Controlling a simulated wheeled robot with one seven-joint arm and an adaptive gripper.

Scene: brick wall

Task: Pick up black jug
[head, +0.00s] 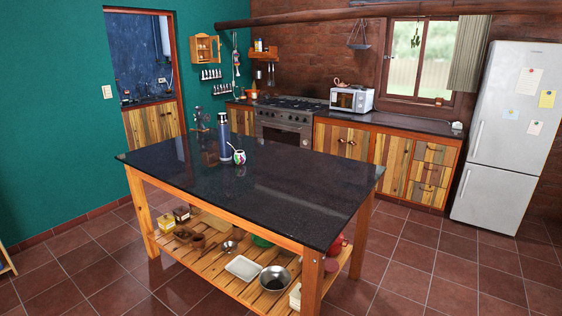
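No thing stands out clearly as a black jug in the head view. A tall dark blue flask-like container (224,140) with a grey top stands upright on the dark top of the kitchen island (290,190), towards its far left. A small light, patterned cup (239,157) with a straw stands right beside it. Other small dark things (201,124) are just left of and behind the flask, too small to make out. My gripper is not in view.
The island's lower slatted shelf holds a metal bowl (275,279), a white tray (243,267) and several small items. A stove (286,122), a microwave (351,99) and a fridge (507,130) line the back wall. Tiled floor is clear around the island.

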